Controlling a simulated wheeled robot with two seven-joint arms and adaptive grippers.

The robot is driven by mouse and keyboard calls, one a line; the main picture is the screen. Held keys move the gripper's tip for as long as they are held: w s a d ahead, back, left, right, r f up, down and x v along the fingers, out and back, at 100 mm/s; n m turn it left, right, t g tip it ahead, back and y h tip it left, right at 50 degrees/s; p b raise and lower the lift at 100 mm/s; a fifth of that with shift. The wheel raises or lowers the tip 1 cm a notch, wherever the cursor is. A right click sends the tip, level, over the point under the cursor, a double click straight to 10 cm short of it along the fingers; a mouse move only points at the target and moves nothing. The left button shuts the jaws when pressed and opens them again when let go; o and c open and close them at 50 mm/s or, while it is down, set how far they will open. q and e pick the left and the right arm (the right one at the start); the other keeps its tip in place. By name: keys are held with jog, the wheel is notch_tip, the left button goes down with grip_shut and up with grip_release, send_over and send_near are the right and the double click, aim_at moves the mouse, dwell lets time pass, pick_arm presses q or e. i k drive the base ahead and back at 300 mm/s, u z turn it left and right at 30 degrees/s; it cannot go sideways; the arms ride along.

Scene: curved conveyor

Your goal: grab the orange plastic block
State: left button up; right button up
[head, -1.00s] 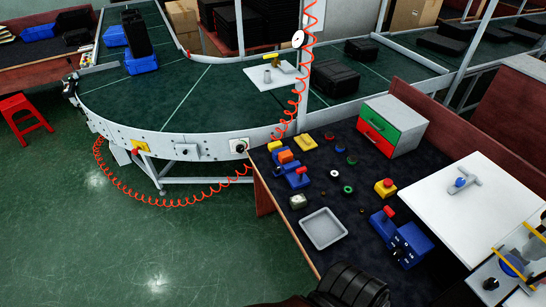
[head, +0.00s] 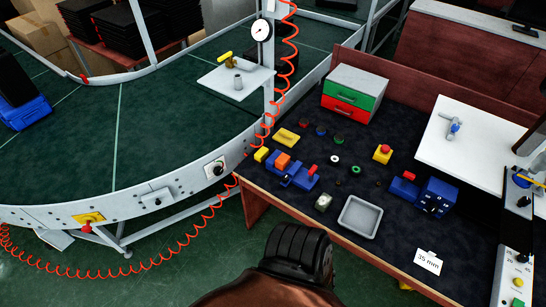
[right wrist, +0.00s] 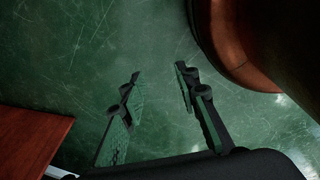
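The orange block (head: 283,160) is on the dark workbench (head: 330,180), on or against a blue part (head: 289,173) near the bench's left edge. A yellow piece (head: 262,154) is just left of it. My right gripper (right wrist: 158,95) shows in the right wrist view with its two fingers apart and nothing between them, above the green floor. The orange block is not in that view. In the head view a black and brown part of my own arm is at the bottom middle, short of the bench's front edge. My left gripper is not in view.
A grey tray (head: 360,217) sits near the bench's front edge. A drawer box (head: 354,94) with green and red fronts stands at the back. A red coiled hose (head: 268,120) hangs left of the bench, beside the curved conveyor (head: 150,140). Small parts lie around the bench middle.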

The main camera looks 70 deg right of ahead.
aim_at(282, 162)
jog(key=z, duration=0.65)
jog(key=i, duration=1)
jog(key=z, duration=1.05)
